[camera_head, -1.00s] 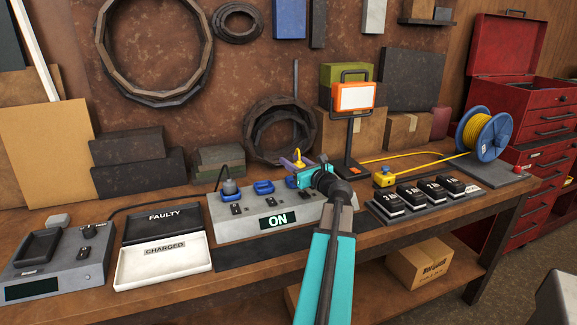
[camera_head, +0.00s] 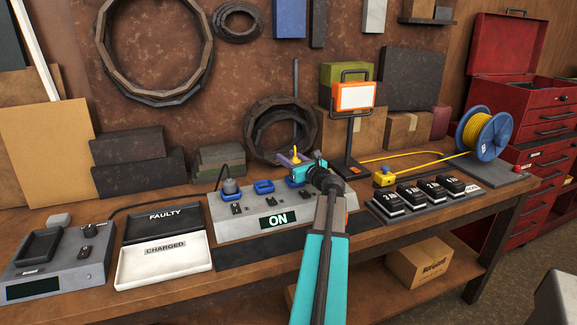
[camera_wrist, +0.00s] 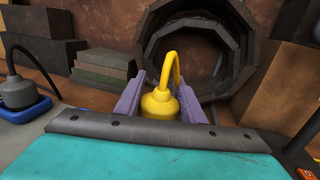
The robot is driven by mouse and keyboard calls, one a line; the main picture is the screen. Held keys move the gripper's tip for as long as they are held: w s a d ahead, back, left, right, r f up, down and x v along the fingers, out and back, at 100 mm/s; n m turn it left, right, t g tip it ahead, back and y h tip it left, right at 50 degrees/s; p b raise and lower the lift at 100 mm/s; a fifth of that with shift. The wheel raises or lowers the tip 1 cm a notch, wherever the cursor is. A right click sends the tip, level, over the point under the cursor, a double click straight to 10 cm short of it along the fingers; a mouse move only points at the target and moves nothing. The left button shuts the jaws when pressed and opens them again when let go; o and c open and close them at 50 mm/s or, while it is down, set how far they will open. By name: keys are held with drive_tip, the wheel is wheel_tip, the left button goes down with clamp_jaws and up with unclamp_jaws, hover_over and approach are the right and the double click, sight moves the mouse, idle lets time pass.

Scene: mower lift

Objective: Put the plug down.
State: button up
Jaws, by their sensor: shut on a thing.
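The yellow plug (camera_wrist: 160,104) sits between the two purple fingers of my gripper (camera_wrist: 162,98) in the wrist view, with its short cord bent over at the top. In the head view the plug (camera_head: 295,152) shows as a small yellow tip at my gripper (camera_head: 291,160), above the back right part of the grey socket panel (camera_head: 222,222). My gripper is shut on the plug. The plug's lower end is hidden, so I cannot tell whether it touches anything.
A work lamp (camera_head: 353,97) stands to the right. Trays (camera_head: 165,265) lie left.

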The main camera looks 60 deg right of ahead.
drive_tip(key=shift+f, duration=1.45)
drive_tip(key=shift+f, duration=0.3)
drive_tip(key=o, duration=1.1)
drive_tip(key=shift+r, duration=0.1)
drive_tip(key=shift+r, duration=0.2)
drive_tip(key=shift+s+a, duration=0.1)
drive_tip(key=shift+s, duration=0.05)
drive_tip(key=b+v, duration=0.1)
drive_tip(key=v, duration=1)
drive_tip(key=shift+s, duration=0.35)
drive_tip(key=shift+s, duration=0.1)
